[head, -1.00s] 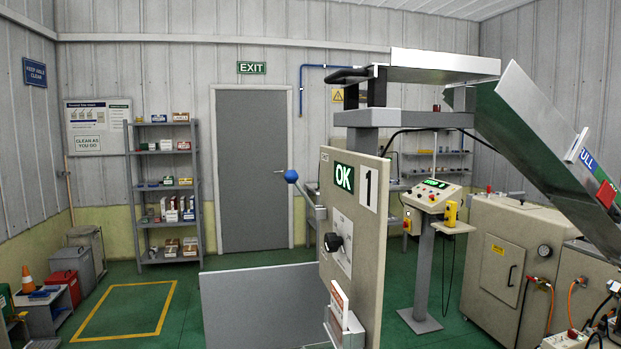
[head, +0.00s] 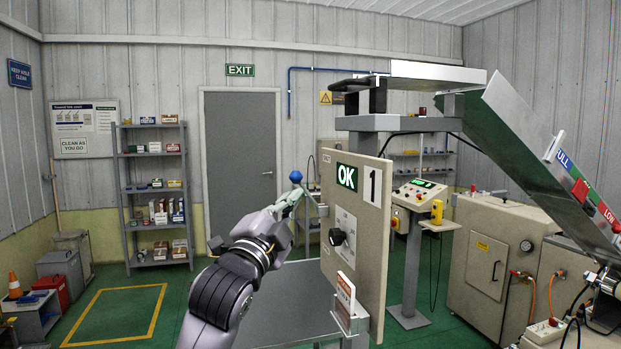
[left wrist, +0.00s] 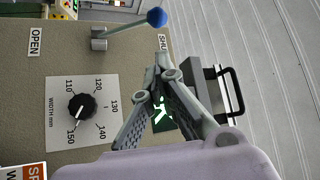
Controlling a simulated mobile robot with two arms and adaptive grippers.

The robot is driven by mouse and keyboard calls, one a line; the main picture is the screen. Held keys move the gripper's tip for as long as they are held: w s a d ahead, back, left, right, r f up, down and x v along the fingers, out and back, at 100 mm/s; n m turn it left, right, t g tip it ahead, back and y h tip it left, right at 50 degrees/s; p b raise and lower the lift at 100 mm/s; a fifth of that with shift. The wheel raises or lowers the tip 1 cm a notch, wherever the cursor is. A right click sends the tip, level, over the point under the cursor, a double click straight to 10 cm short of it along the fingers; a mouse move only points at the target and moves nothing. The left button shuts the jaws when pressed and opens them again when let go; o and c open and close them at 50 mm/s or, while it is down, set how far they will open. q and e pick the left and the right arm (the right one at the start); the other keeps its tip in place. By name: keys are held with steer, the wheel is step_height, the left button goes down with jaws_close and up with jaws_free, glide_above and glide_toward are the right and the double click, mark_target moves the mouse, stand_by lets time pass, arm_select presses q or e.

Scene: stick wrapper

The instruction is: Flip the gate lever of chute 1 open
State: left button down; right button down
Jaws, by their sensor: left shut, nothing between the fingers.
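The chute 1 panel (head: 376,240) stands upright mid-view, with a lit green OK sign (head: 347,176) and a "1" plate (head: 373,186). The gate lever's blue ball (head: 296,176) sticks out at its left edge. In the left wrist view, the ball (left wrist: 157,18) is on the SHUT label (left wrist: 163,43) side, and the OPEN label (left wrist: 36,41) is at the other end. My left gripper (left wrist: 162,70) is shut and empty, its tips just below the ball in that view, apparently apart from it. In the head view, my left gripper (head: 293,194) overlaps the lever arm. My right gripper is not seen.
A width knob (left wrist: 82,107) sits on the panel near the lever. A sign holder (head: 346,296) projects at the panel's lower edge. A grey flat surface (head: 290,295) lies beneath my left arm. A sloping chute (head: 540,150) rises at the right.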

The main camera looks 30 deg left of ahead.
mark_target(306, 193)
arm_select(q)
steer(key=p+x, duration=0.4)
steer(key=x, duration=0.6)
steer(key=shift+p, duration=0.3)
steer(key=shift+s, duration=0.1)
